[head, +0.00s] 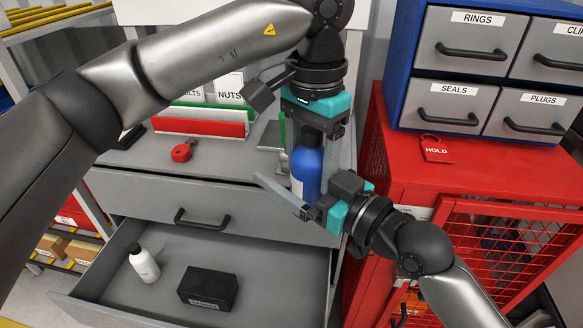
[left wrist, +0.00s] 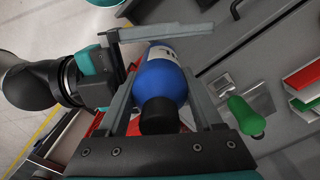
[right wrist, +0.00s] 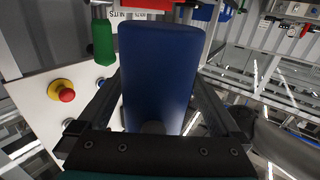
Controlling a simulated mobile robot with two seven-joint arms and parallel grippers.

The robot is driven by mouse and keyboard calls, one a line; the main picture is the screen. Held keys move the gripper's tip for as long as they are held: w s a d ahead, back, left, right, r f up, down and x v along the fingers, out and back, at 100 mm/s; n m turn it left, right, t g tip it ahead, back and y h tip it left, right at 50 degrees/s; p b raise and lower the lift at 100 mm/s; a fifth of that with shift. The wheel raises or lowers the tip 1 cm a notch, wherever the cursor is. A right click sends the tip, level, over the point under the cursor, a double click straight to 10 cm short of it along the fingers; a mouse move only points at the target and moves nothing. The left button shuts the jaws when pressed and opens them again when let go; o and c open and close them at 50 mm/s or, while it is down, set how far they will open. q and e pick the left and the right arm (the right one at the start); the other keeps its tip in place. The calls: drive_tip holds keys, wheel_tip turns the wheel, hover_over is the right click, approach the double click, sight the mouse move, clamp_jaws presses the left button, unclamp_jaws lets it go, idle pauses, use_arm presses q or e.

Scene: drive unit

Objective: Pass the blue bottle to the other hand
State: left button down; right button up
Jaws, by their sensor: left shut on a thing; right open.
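The blue bottle (head: 306,172) hangs upright below my left gripper (head: 312,145) in the head view. My left gripper is shut on its upper part. The left wrist view shows the bottle (left wrist: 160,80) between the left fingers, black cap toward the camera. My right gripper (head: 286,197) comes in from the right, open, with its fingers reaching to either side of the bottle's lower part. In the right wrist view the blue bottle (right wrist: 160,70) stands between the two open fingers. Whether a right finger touches it I cannot tell.
Below is an open grey drawer (head: 75,284) holding a white bottle (head: 144,265) and a black box (head: 208,288). A red padlock (head: 182,151) lies on the grey counter. A red cage cabinet (head: 400,180) with labelled bins (head: 470,45) stands close on the right.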

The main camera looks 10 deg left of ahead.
use_arm(q)
drive_tip(key=shift+w, duration=0.1)
use_arm(e)
drive_tip(key=shift+s+a, duration=0.1)
drive_tip(key=shift+s, duration=0.1)
clamp_jaws()
use_arm(q)
drive_tip(key=shift+c, duration=2.4)
unclamp_jaws()
drive_tip(key=o, duration=0.5)
use_arm(e)
drive_tip(key=shift+w, duration=0.2)
use_arm(q)
drive_tip(key=shift+s, duration=0.2)
